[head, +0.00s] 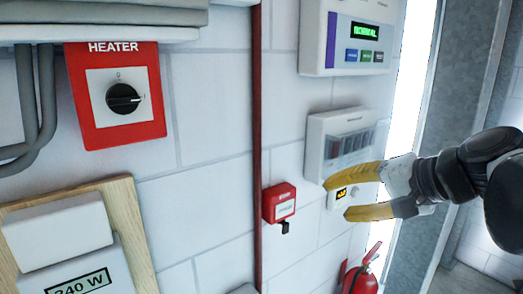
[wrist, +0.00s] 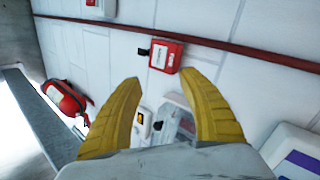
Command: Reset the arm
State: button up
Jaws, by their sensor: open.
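My gripper (head: 337,200) reaches in from the right in the head view, its two yellow fingers pointing left. In the wrist view my gripper (wrist: 160,85) is open with nothing between the fingertips. It is in front of the wall, with the small red box (head: 280,203) to the left of the fingertips in the head view. The red box (wrist: 165,55) also shows beyond the fingers in the wrist view. No object is held.
A red heater panel (head: 92,130) with a black knob (head: 123,98) is at the upper left. A white panel with a green display (head: 364,31) and a white breaker box (head: 315,140) are on the wall. A red extinguisher (head: 361,278) stands low, beside a doorway.

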jog(key=s+d+f+n+h+b, duration=0.1)
jog(key=s+f+b, duration=0.3)
jog(key=f, duration=1)
jog(key=s+d+f+n+g+h+b, duration=0.1)
jog(key=s+f+n+h+b, duration=0.2)
jog(key=f+b, duration=0.6)
jog(key=s+d+f+n+h+b, duration=0.1)
jog(key=s+f+b, duration=0.4)
jog(key=f, duration=1.5)
jog(key=shift+f+n+g+h+b, duration=0.15)
jog(key=shift+n+g+h+b, duration=0.15)
jog(key=shift+n+h+b, duration=0.65)
